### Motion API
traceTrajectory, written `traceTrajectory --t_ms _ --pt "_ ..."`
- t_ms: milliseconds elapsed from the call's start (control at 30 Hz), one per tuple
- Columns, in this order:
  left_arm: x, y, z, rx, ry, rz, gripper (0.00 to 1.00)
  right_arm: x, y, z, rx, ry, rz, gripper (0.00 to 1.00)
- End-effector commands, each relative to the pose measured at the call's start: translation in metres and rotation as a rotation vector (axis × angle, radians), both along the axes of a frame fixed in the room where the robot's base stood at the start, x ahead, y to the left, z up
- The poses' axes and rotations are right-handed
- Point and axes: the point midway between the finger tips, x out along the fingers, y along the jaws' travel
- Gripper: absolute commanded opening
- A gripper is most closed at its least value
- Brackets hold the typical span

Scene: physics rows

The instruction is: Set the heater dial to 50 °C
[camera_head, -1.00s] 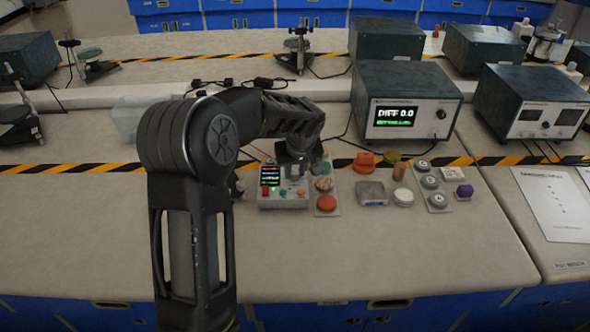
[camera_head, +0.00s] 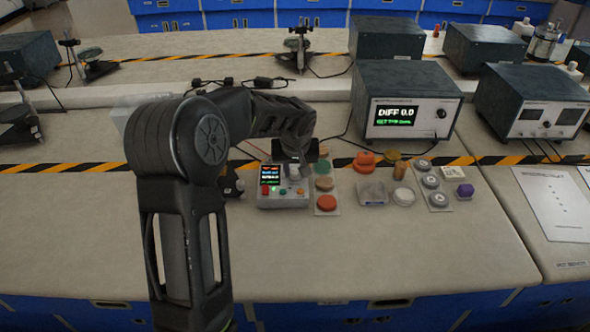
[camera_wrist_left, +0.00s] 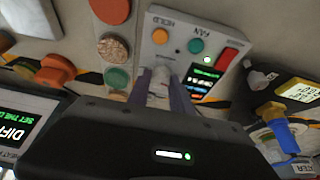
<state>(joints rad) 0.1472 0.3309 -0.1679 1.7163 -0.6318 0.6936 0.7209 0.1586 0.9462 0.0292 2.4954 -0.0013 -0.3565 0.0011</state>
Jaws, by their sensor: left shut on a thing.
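The heater box (camera_head: 283,201) is a small light grey unit on the near bench, with a dark lit display (camera_head: 270,175), a red button and other coloured buttons. Its pale dial (camera_head: 294,176) is at the back right, mostly covered by my left gripper (camera_head: 294,167). In the left wrist view, my left gripper's two fingers (camera_wrist_left: 167,90) are shut on the dial (camera_wrist_left: 159,84) from both sides. The display also shows there (camera_wrist_left: 203,79), but its small text is too blurred to read. My right gripper is not in view.
A large instrument (camera_head: 405,105) behind reads DIFF 0.0. A plate with coloured discs (camera_head: 326,188) stands close to the heater box's right. Orange, clear and grey pieces lie farther right. A dark device (camera_wrist_left: 290,92) sits beside the box. The bench front is clear.

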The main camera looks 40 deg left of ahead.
Motion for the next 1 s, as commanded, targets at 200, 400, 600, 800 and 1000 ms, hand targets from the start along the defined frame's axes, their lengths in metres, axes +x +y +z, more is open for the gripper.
traceTrajectory --t_ms 200,400,600,800,1000 --pt "-0.001 0.002 0.0 -0.002 -0.001 -0.173 0.0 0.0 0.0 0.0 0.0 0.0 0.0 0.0" --pt "-0.001 0.003 0.001 -0.002 -0.003 -0.361 0.0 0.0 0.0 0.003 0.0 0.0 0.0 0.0" --pt "-0.001 0.005 0.0 -0.003 -0.003 -0.55 0.0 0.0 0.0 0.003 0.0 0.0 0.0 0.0" --pt "-0.001 0.006 -0.002 -0.003 -0.002 -0.74 0.0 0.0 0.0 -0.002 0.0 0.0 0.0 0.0" --pt "-0.001 0.007 -0.002 -0.003 -0.003 -0.931 0.0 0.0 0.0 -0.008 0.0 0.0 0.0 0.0"
